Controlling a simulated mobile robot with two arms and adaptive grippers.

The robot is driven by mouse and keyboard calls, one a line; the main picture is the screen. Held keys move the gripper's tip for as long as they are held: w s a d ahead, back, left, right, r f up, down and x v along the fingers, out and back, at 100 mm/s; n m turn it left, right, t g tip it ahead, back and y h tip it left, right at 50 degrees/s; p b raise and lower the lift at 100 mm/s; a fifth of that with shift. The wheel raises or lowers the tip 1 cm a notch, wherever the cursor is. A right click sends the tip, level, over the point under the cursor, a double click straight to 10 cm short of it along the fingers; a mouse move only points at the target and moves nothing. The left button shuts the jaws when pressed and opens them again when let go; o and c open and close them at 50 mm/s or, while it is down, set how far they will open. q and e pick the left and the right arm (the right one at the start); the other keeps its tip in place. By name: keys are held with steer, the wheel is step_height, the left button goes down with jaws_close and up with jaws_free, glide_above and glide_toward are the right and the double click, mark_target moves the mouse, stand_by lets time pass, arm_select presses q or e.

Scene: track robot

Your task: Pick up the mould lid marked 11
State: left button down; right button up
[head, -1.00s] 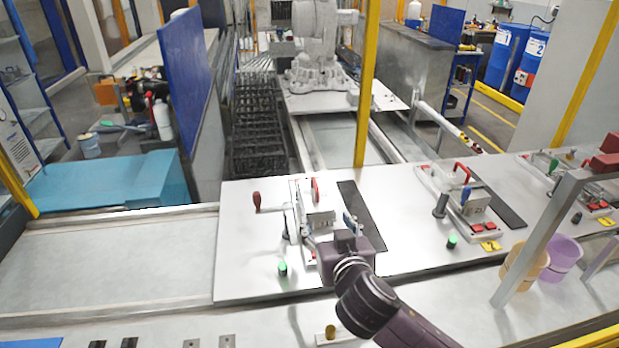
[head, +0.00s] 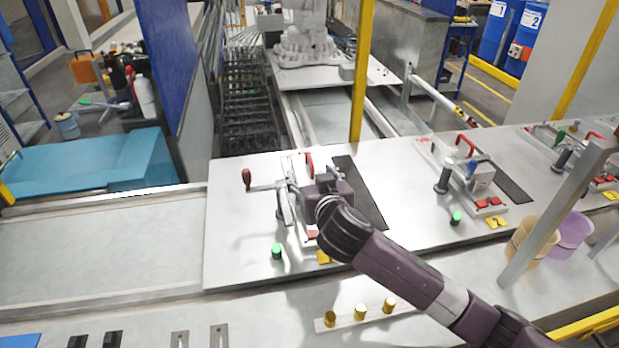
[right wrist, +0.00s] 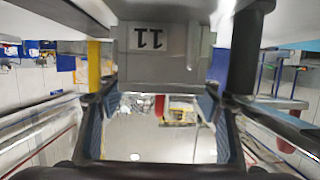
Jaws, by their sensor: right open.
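The mould lid marked 11 (right wrist: 178,66) is a grey block at the top middle of the right wrist view, with its black number upside down. My right gripper (right wrist: 157,104) is open, with one finger at each side of the picture and the lid's lower edge near the level of the fingertips. I cannot tell whether the fingers touch it. In the head view my right gripper (head: 328,186) is over the left clamp station (head: 285,205) and hides most of the lid there. My left gripper is not in view.
A red-knobbed lever (head: 247,180) sticks out left of the station, and a green button (head: 277,251) is in front. A second clamp station (head: 480,178) stands to the right. Gold cylinders (head: 360,312) stand on a strip at the front. A yellow post (head: 361,75) rises behind.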

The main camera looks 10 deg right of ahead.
steer(key=shift+w+f, duration=0.1)
steer(key=shift+w, duration=0.1)
steer(key=shift+s, duration=0.1)
steer(key=shift+c, duration=0.6)
steer(key=c, duration=1)
steer(key=shift+c, duration=1.1)
steer(key=shift+r, duration=0.25)
